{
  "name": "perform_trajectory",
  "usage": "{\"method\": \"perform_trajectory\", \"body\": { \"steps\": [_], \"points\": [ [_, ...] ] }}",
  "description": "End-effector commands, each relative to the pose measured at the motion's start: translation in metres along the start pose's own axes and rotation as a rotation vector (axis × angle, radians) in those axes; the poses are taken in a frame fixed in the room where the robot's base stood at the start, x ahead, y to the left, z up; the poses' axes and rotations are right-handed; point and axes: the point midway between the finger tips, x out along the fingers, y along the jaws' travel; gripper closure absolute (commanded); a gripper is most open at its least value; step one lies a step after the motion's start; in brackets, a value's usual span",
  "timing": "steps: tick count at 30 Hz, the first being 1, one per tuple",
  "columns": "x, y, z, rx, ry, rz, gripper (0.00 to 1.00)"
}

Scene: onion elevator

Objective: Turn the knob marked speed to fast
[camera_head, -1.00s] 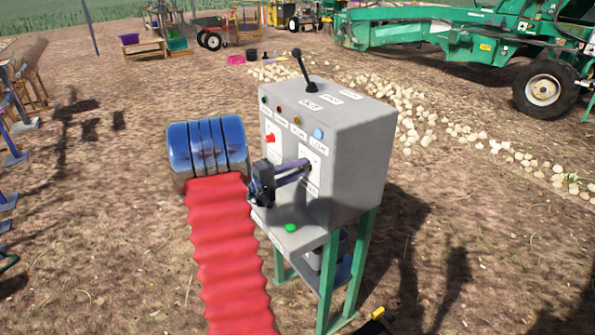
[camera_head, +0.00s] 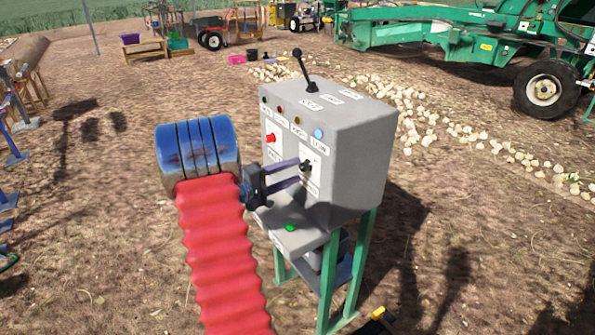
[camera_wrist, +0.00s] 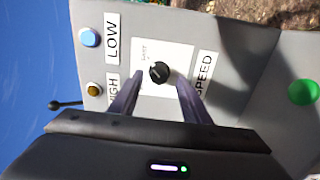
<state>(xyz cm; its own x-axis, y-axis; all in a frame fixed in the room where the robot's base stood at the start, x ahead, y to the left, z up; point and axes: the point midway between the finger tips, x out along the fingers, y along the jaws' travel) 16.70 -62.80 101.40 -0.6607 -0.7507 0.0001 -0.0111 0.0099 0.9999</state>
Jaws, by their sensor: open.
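The speed knob (camera_wrist: 159,72) is a small black dial on a white plate, beside a label reading SPEED (camera_wrist: 204,80), in the wrist view. It also shows on the front of the grey control box (camera_head: 306,166) in the head view. My gripper (camera_wrist: 157,90) is open, its two purple fingers apart and pointing at the panel. The knob lies between the fingers in the wrist picture; the head view shows the fingertips close to it. I cannot tell whether they touch it. Small lettering on the plate is too blurred to read fully.
The grey box (camera_head: 355,130) has a black lever (camera_head: 304,70) on top, a red button (camera_head: 270,138), coloured lights including a blue one (camera_wrist: 89,37), and a green button (camera_head: 290,228) on its ledge. It stands on green legs (camera_head: 366,255). Bare ground lies around.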

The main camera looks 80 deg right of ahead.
Motion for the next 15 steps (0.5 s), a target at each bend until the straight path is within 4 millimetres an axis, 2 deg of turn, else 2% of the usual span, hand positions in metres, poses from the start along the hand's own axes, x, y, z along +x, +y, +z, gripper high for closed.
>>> {"method": "perform_trajectory", "body": {
  "steps": [3,15],
  "points": [
    [-0.022,0.0,-0.001,0.0,0.003,0.0,0.57],
    [-0.089,-0.001,-0.001,0.0,0.002,-0.001,0.57]
  ]
}}
